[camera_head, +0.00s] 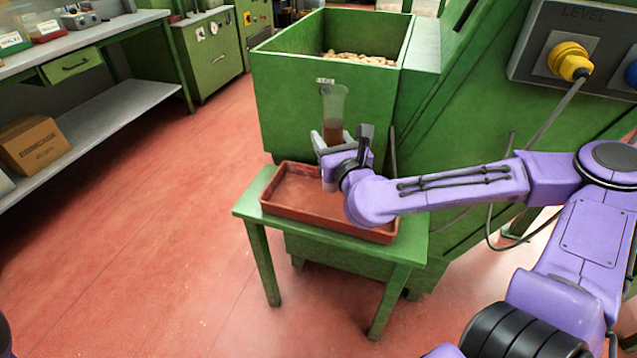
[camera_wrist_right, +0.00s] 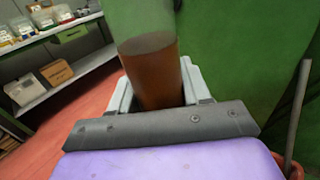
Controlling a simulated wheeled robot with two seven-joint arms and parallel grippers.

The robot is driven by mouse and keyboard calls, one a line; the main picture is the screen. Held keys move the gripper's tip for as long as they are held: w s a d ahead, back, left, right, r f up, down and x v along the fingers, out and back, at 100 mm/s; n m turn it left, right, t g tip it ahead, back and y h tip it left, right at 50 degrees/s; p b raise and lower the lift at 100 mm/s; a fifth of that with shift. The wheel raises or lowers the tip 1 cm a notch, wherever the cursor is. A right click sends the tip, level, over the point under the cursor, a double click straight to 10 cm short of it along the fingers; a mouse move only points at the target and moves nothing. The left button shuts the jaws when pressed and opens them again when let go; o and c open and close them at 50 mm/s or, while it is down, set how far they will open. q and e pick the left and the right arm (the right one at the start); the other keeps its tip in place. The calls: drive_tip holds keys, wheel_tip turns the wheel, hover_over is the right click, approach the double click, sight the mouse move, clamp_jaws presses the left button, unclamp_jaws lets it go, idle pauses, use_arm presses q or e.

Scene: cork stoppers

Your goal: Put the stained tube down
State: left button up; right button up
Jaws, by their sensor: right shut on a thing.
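The stained tube (camera_head: 334,104) is clear at the top with brown liquid or stain in its lower part. It stands upright in my right gripper (camera_head: 337,140), which is shut on it. The right wrist view shows the brown part of the tube (camera_wrist_right: 153,72) between the two pale fingers of the right gripper (camera_wrist_right: 160,90). The tube is in front of the green bin's wall and above the red-brown tray (camera_head: 300,192). Its lower end is hidden by the gripper. My left gripper is not in view.
The tray sits on a small green table (camera_head: 250,205). Behind it stands a green bin (camera_head: 275,95) holding several corks (camera_head: 358,59). A green machine with a yellow plug (camera_head: 568,62) is at right. A workbench (camera_head: 110,105) with a cardboard box (camera_head: 34,144) is at left; the red floor between is clear.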

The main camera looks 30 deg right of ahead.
use_arm(q)
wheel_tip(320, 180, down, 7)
drive_tip(key=b, duration=0.5)
use_arm(e)
drive_tip(key=w+f, duration=0.3)
drive_tip(key=f, duration=0.4)
drive_tip(key=shift+a, duration=0.45)
drive_tip(key=o, duration=1.1)
drive_tip(key=s+p, duration=0.1)
drive_tip(key=s+r+p, duration=0.1)
drive_tip(key=s+p, duration=0.1)
drive_tip(key=s, duration=0.1)
drive_tip(key=shift+a+r, duration=0.25)
drive_tip(key=shift+a, duration=0.15)
use_arm(q)
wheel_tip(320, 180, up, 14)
drive_tip(key=p, duration=1.1)
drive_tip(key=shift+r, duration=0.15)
use_arm(e)
drive_tip(key=shift+f+v, duration=0.2)
drive_tip(key=shift+v, duration=1.1)
drive_tip(key=shift+f+v, duration=0.2)
drive_tip(key=shift+v, duration=1.15)
drive_tip(key=shift+f+v, duration=0.2)
drive_tip(key=shift+v, duration=1.1)
